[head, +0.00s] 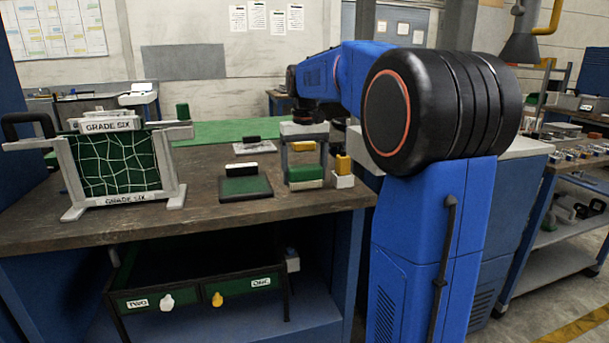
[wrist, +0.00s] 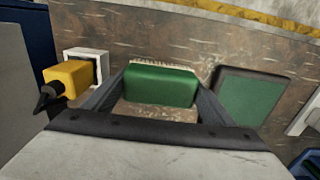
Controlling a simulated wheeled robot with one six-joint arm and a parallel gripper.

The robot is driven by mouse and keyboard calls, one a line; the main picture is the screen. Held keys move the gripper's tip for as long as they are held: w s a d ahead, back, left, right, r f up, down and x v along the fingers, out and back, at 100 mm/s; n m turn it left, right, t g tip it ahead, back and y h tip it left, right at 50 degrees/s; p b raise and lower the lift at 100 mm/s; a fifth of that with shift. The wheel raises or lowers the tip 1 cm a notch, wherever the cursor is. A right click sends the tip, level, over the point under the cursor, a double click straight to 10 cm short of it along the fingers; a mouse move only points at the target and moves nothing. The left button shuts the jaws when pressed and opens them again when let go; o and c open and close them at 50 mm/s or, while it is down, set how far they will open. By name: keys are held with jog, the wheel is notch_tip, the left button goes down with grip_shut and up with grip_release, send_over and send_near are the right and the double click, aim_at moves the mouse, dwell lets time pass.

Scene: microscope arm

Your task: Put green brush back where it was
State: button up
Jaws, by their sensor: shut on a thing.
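The green brush (head: 304,174) is a green block with pale bristles along one edge. It is at the right end of the workbench (head: 225,215) in the head view, low over or on the top; I cannot tell if it touches. My gripper (head: 304,165) points down, with one finger on each side of the brush, and is shut on it. In the wrist view the brush (wrist: 160,86) sits between the two fingers (wrist: 158,98), its bristles facing the picture's top.
A yellow-handled item (head: 343,164) in a white holder (head: 343,181) stands close right of the brush. A netted "GRADE SIX" frame (head: 118,163) stands further left. Bare bench lies in front.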

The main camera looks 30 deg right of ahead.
aim_at(304, 166)
jog(key=shift+f, duration=0.4)
jog(key=shift+f, duration=0.1)
jog(key=o, duration=0.9)
jog(key=shift+o, duration=0.2)
notch_tip(304, 166, up, 12)
jog(key=shift+r, duration=0.15)
jog(key=shift+a, duration=0.1)
